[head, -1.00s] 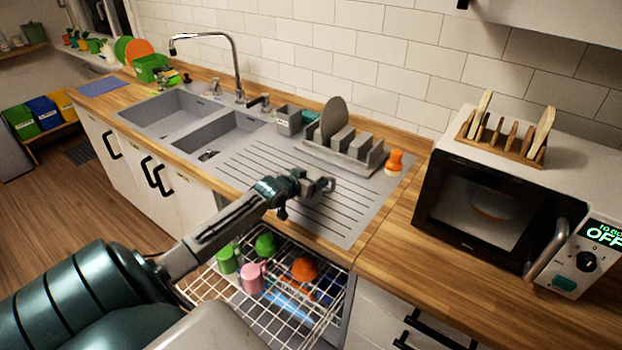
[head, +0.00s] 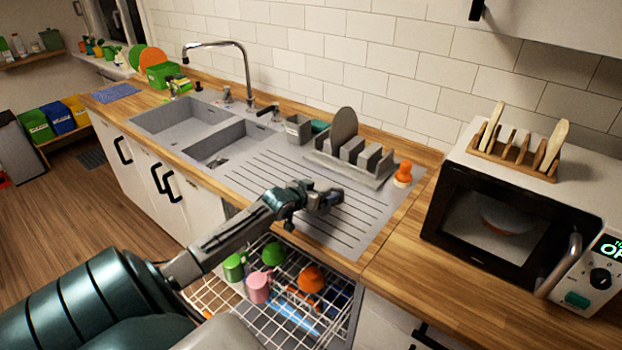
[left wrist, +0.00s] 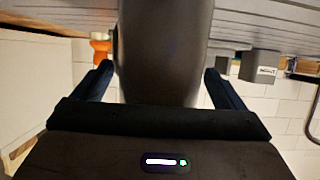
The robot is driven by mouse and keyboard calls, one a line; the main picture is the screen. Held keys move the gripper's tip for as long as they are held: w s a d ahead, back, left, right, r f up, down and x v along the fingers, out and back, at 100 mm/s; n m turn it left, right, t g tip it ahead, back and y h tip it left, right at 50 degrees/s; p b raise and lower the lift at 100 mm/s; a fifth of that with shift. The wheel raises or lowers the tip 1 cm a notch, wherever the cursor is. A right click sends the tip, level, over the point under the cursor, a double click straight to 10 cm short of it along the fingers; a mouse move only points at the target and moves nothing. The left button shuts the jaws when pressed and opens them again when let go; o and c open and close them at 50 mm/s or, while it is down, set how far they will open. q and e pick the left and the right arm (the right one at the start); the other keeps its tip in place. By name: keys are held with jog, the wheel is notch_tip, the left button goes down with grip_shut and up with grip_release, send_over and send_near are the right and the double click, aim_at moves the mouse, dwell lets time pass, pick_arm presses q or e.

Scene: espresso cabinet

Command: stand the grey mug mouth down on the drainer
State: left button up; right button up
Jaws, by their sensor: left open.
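My left gripper (head: 325,197) is over the right part of the ribbed grey drainer (head: 262,172), beside the sink. In the left wrist view its two fingers (left wrist: 161,88) are open, one on each side of a dark grey rounded body, which looks like the grey mug (left wrist: 165,50). A thin gap seems to show between the fingers and the mug. In the head view the gripper mostly hides the mug, so I cannot tell which way its mouth faces. My right gripper is out of view.
A grey dish rack (head: 350,165) with a plate stands behind the gripper, next to an orange-topped item (head: 403,173). An open wire basket (head: 235,300) with green, pink and orange mugs sits below the counter. A microwave (head: 500,225) stands to the right.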

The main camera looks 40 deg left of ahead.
pick_arm(q)
jog(key=v, duration=1)
jog(key=shift+s+d+r, duration=0.1)
dwell(0.5)
